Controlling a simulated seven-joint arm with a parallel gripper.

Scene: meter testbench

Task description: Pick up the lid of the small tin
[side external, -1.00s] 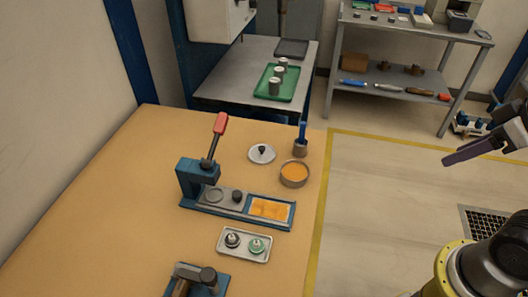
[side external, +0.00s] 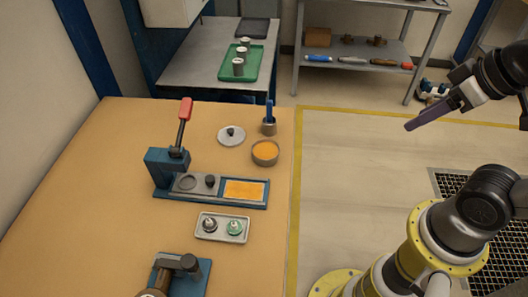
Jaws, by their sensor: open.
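The lid (side external: 223,138), a pale round disc with a dark knob on top, lies on the tan table. The small tin (side external: 265,161), round, grey and uncovered, stands just right of the lid and a little nearer the camera, with orange contents. The two are apart. My gripper (side external: 410,126), with long purple fingers, is at the right, off the table's right edge and well away from the lid. It is open, with nothing seen between its fingers, though the gap is hard to see from this side.
A cup with a blue-handled tool (side external: 269,124) stands behind the tin. A blue press with a red-tipped lever (side external: 168,165) stands nearer the camera. A metal tray (side external: 222,239) holds two small knobbed pieces. A green tray (side external: 223,76) sits on the back bench. The table's left side is clear.

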